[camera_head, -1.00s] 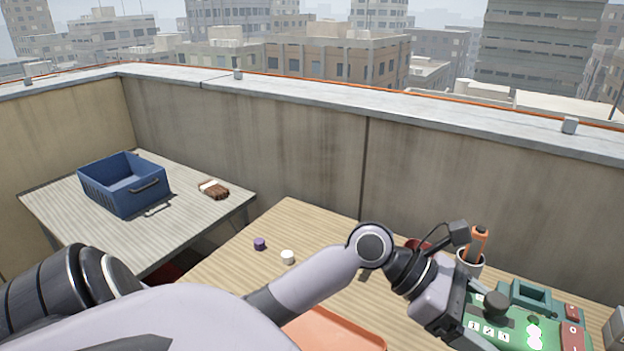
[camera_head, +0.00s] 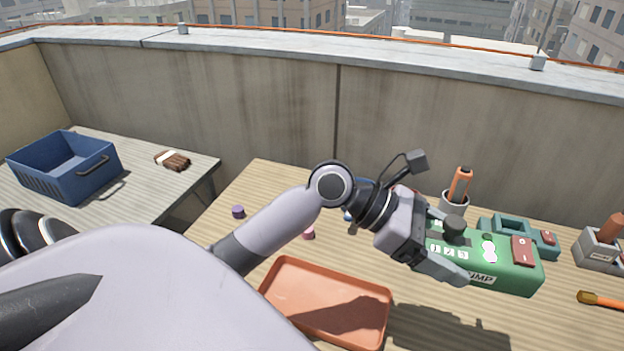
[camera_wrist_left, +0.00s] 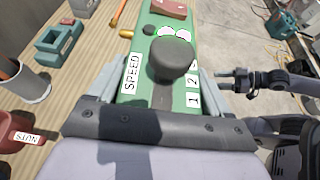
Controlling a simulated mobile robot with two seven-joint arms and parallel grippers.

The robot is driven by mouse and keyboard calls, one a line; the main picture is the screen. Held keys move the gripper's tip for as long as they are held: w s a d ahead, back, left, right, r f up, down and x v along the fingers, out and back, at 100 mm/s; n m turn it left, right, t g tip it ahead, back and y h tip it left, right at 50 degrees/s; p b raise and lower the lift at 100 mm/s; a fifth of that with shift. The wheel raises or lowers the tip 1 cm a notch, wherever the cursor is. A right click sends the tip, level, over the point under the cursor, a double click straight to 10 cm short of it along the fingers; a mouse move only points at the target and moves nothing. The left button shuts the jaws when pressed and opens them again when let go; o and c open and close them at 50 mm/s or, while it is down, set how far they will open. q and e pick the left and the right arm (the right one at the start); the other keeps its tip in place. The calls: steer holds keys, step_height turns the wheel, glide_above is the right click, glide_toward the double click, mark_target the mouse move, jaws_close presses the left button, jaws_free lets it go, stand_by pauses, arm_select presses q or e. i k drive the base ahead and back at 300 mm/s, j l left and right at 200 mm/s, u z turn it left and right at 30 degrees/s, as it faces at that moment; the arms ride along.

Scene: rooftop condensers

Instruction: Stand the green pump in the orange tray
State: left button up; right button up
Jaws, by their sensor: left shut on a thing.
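The green pump (camera_head: 512,272) has a black knob, a red switch and a PUMP label. My left gripper (camera_head: 445,245) is shut on it, with one finger on each side, as the left wrist view (camera_wrist_left: 160,95) also shows. The pump's long axis is about level, and its knob and switch face up. It appears raised, with a shadow on the table below. The orange tray (camera_head: 285,303) lies flat and empty to the left and nearer; my arm hides none of its inside. My right gripper (camera_wrist_left: 232,80) shows small in the left wrist view, apparently open and empty.
Behind the pump stand a grey cup (camera_head: 454,203) with an orange-handled tool and a teal holder (camera_head: 505,226). A grey block (camera_head: 597,247) and orange-handled tool (camera_head: 600,299) lie right. Small purple (camera_head: 238,211) and pink (camera_head: 308,234) caps lie left. A blue crate (camera_head: 65,168) stands on another table.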

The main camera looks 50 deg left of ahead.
mark_target(337, 309)
steer(key=k+j+z, duration=0.1)
steer(key=j, duration=0.3)
steer(key=k+j+z, duration=0.1)
steer(key=j, duration=0.25)
steer(key=k+j+z, duration=0.1)
steer(key=k+j, duration=0.2)
